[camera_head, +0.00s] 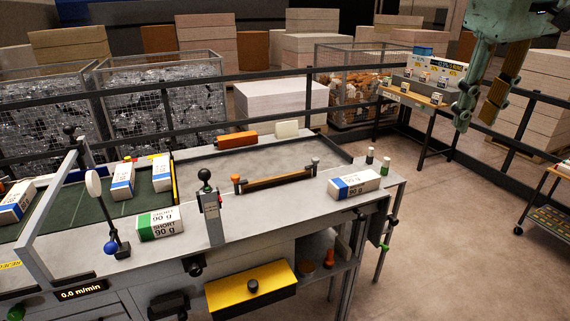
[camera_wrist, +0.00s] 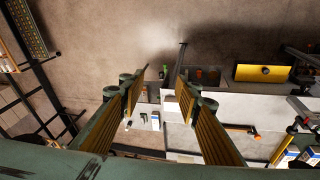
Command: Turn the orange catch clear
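An orange knob (camera_head: 236,178), which looks like the catch, stands at the left end of a wooden bar (camera_head: 277,180) along the front of the grey tray (camera_head: 205,166). A grey knob stands at the bar's right end. The bar also shows in the wrist view (camera_wrist: 238,127), small and beyond my fingers; how the catch is turned is too small to tell. My gripper (camera_head: 480,108) hangs high at the upper right, well away from the bench. Its two ribbed fingers are apart and empty in the wrist view (camera_wrist: 158,97).
Reams lie on the bench, one white-and-blue (camera_head: 354,184) right of the bar and one white-and-green (camera_head: 160,223) to the left. A black-knobbed post (camera_head: 208,205) stands left of the bar. Small bottles (camera_head: 386,165) stand at the right corner. A black rail (camera_head: 270,73) runs behind.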

